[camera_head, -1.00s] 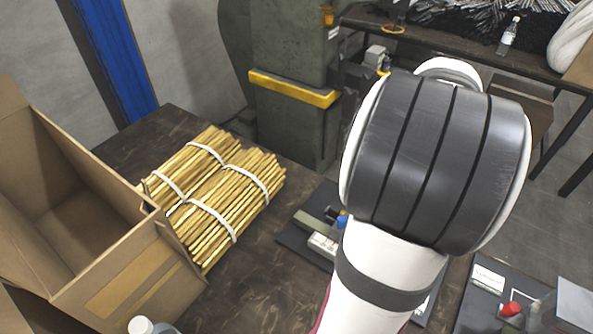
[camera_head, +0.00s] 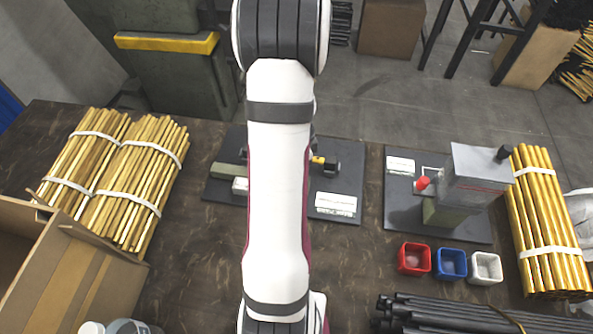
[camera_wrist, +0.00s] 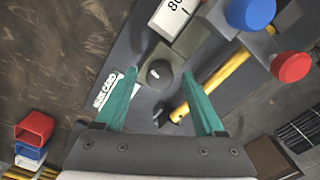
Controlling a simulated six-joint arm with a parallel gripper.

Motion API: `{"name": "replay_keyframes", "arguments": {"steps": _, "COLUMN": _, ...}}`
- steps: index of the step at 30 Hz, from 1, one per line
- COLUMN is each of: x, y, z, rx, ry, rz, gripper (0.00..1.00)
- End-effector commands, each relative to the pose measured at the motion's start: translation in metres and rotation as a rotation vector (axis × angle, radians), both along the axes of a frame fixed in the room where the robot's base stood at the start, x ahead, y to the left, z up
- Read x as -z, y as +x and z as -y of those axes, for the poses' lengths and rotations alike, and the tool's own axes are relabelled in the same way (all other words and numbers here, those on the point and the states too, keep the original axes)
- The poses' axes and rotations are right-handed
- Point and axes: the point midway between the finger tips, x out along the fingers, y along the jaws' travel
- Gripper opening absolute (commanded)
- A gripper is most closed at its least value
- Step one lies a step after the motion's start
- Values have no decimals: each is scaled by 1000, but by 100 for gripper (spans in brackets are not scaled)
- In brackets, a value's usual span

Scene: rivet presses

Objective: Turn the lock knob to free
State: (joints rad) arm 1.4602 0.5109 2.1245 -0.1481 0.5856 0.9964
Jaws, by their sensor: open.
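In the wrist view, a dark grey round knob (camera_wrist: 159,73) with a small pale mark sits on a grey block; it looks like the lock knob. My gripper (camera_wrist: 159,76) is open, its two teal fingers on either side of the knob in the picture. I cannot tell whether they touch it. Beside the knob is a white display (camera_wrist: 174,14) reading something like 80. A blue cap (camera_wrist: 250,13) and a red cap (camera_wrist: 290,67) stand on the same device. In the head view my arm hides the gripper and the knob.
A yellow bar (camera_wrist: 212,84) runs close to the right finger. In the head view, a second press (camera_head: 470,180) stands right, with red (camera_head: 414,258), blue (camera_head: 451,264) and white (camera_head: 486,268) bins before it. Stick bundles (camera_head: 135,178) and a cardboard box (camera_head: 75,280) lie left.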

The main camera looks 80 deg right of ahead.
Motion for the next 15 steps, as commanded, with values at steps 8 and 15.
{"name": "replay_keyframes", "arguments": {"steps": 8, "x": 0, "y": 0, "z": 0, "rx": 0, "ry": 0, "rz": 0, "gripper": 28}}
{"name": "replay_keyframes", "arguments": {"steps": 15, "x": -1, "y": 0, "z": 0, "rx": 0, "ry": 0, "rz": 0, "gripper": 0}}
